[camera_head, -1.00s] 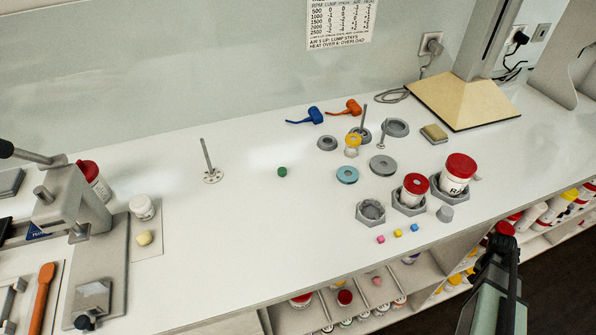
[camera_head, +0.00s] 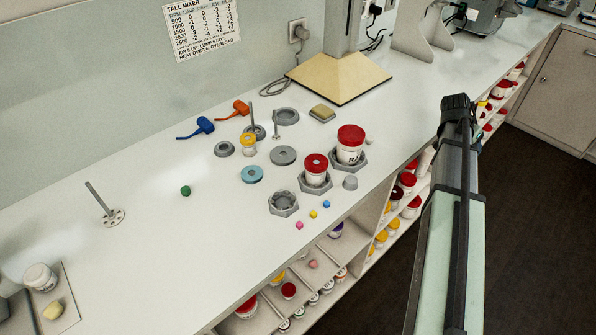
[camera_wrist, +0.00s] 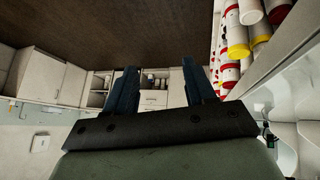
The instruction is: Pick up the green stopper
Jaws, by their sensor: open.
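The green stopper (camera_head: 186,190) is a small dark green piece on the white counter (camera_head: 150,235) in the head view. It stands alone, left of a blue ring (camera_head: 252,174) and right of a small metal rod on a round foot (camera_head: 106,210). My gripper shows in the wrist view (camera_wrist: 162,92) with its two dark fingers apart and nothing between them. In the head view my arm rises at the right, over the floor in front of the counter, far from the stopper. The stopper does not show in the wrist view.
Right of the stopper stand red-lidded jars (camera_head: 350,145), grey rings (camera_head: 284,155), a hexagonal holder (camera_head: 283,203) and small cubes (camera_head: 312,214). Blue (camera_head: 203,126) and orange (camera_head: 238,109) pieces lie behind. Shelves of jars are under the counter edge. Counter around the stopper is clear.

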